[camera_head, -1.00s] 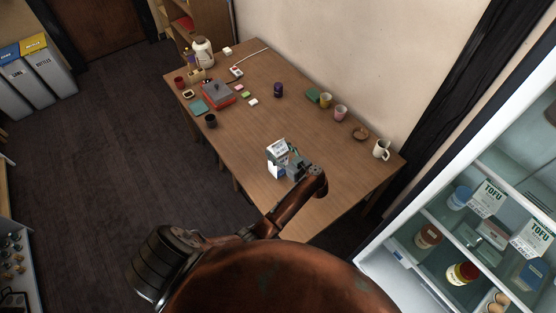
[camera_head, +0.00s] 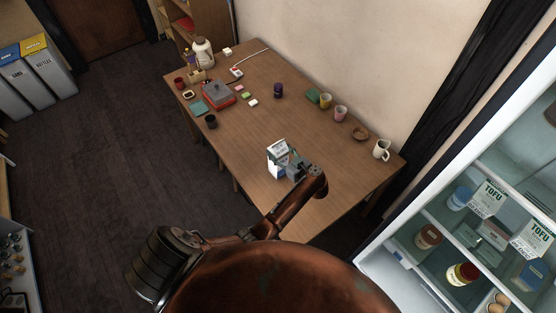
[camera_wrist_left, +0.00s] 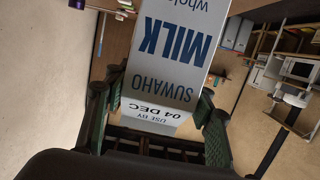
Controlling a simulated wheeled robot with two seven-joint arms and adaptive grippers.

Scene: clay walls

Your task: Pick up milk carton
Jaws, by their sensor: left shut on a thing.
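The milk carton (camera_head: 277,160) is white with blue and stands at the near part of the wooden table (camera_head: 254,133) in the head view. My left gripper (camera_head: 290,161) reaches it from the right and is shut on it. In the left wrist view the carton (camera_wrist_left: 172,55) shows blue MILK lettering and a date, and sits between the two green-padded fingers of my left gripper (camera_wrist_left: 158,118). I cannot tell whether the carton's base touches the table. My right gripper is not in view.
A white mug (camera_head: 381,150), a wooden bowl (camera_head: 360,134), a pink cup (camera_head: 340,113) and a yellow cup (camera_head: 325,100) line the wall side. A red-and-grey appliance (camera_head: 217,94) is farther off. An open fridge (camera_head: 470,235) stands at right. The table around the carton is clear.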

